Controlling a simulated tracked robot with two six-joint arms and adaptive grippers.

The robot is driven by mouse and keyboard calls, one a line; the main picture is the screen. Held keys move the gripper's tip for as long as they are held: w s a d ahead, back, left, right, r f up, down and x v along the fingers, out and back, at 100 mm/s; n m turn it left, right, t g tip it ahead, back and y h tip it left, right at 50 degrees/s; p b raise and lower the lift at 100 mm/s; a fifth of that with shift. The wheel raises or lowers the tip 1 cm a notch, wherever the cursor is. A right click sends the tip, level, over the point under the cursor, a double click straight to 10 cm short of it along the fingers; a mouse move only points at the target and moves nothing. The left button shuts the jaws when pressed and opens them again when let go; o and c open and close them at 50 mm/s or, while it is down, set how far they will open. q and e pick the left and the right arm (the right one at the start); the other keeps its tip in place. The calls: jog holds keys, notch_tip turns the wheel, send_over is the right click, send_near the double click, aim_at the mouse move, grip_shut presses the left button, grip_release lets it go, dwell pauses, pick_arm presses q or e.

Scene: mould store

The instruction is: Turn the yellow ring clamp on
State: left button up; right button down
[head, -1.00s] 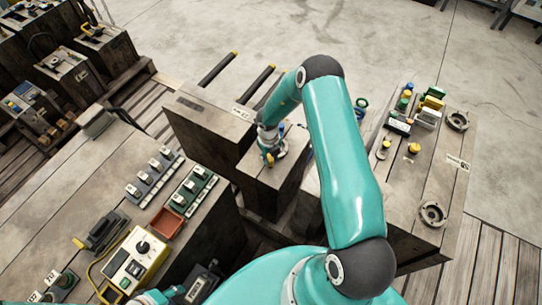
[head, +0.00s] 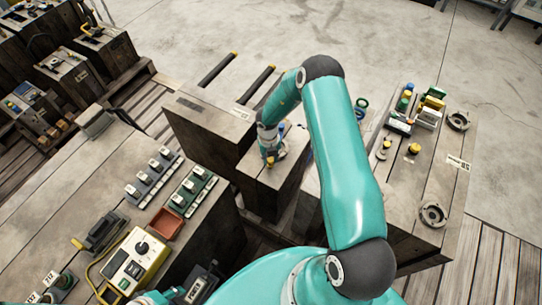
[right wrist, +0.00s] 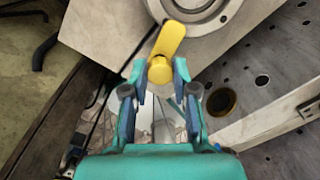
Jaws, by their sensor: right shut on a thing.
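The yellow ring clamp shows in the right wrist view as a yellow lever (right wrist: 168,42) with a round knob at its near end. It is set against a round grey metal ring (right wrist: 232,12) on a block. My right gripper (right wrist: 159,72) is shut on the knob end of the lever, with one finger on each side. In the head view the lever (head: 270,161) is a small yellow spot at the tip of my right gripper (head: 269,154), on top of the middle wooden block. My right arm hides part of that block. My left gripper is not in view.
A wooden block (head: 210,120) stands left of the clamp's block. A bench at the right carries buttons, a yellow unit and round metal rings (head: 433,214). The left bench holds switch rows, a red tray (head: 166,224) and a yellow control box (head: 136,262).

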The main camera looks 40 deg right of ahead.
aim_at(269, 159)
jog(key=c, duration=0.9)
grip_release()
jog(key=shift+w+r, duration=0.1)
jog(key=shift+w, duration=0.15)
jog(key=shift+s, duration=0.1)
notch_tip(269, 159, up, 12)
jog(key=shift+a, duration=0.15)
